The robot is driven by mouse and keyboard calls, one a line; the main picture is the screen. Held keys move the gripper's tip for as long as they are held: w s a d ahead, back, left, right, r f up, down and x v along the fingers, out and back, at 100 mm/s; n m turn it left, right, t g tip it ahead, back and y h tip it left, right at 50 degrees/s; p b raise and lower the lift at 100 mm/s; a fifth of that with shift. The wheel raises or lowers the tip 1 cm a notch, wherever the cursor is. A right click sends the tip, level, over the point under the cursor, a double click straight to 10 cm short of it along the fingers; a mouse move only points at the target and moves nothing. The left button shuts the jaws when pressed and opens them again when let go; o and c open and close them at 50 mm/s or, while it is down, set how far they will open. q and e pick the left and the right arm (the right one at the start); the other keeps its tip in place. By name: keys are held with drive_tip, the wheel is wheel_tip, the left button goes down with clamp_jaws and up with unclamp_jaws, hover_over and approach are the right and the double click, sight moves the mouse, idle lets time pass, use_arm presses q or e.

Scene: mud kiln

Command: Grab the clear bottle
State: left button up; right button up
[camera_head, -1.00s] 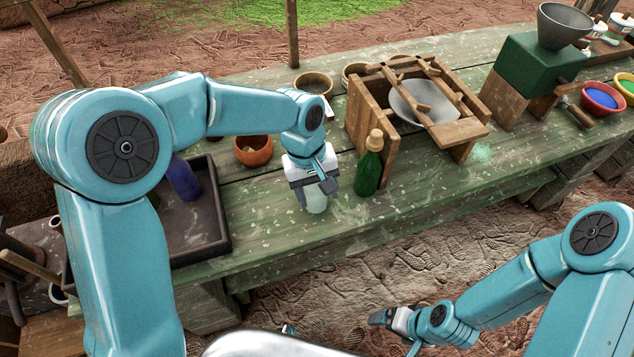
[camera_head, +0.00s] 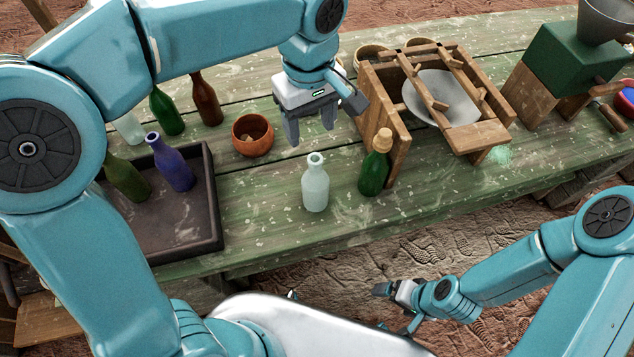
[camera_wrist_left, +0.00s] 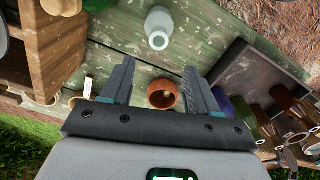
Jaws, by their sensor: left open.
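The clear bottle (camera_head: 315,184) is pale and frosted and stands upright on the green table, left of a corked green bottle (camera_head: 375,165). It also shows in the left wrist view (camera_wrist_left: 159,27), beyond my fingertips. My left gripper (camera_head: 309,128) is open and empty, above and behind the clear bottle, not touching it. In the left wrist view its two fingers (camera_wrist_left: 158,78) are spread apart. My right gripper (camera_head: 388,290) hangs low in front of the table, away from the bottle; its jaw state is unclear.
A dark tray (camera_head: 214,205) holding bottles, including a blue one (camera_head: 170,163), is at the left. An orange bowl (camera_head: 253,135) stands left of my left gripper. A wooden frame (camera_head: 395,118) stands right of it. The table in front of the bowl is clear.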

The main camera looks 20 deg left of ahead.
sight(315, 158)
use_arm(q)
wheel_tip(315, 158, down, 5)
drive_tip(key=shift+s+r, duration=0.1)
drive_tip(key=f, duration=0.4)
drive_tip(key=shift+s+d+f, duration=0.1)
drive_tip(key=shift+d+f, duration=0.15)
drive_tip(key=shift+d, duration=0.15)
drive_tip(key=shift+f, duration=0.3)
drive_tip(key=shift+r, duration=0.1)
drive_tip(key=c, duration=0.3)
clamp_jaws()
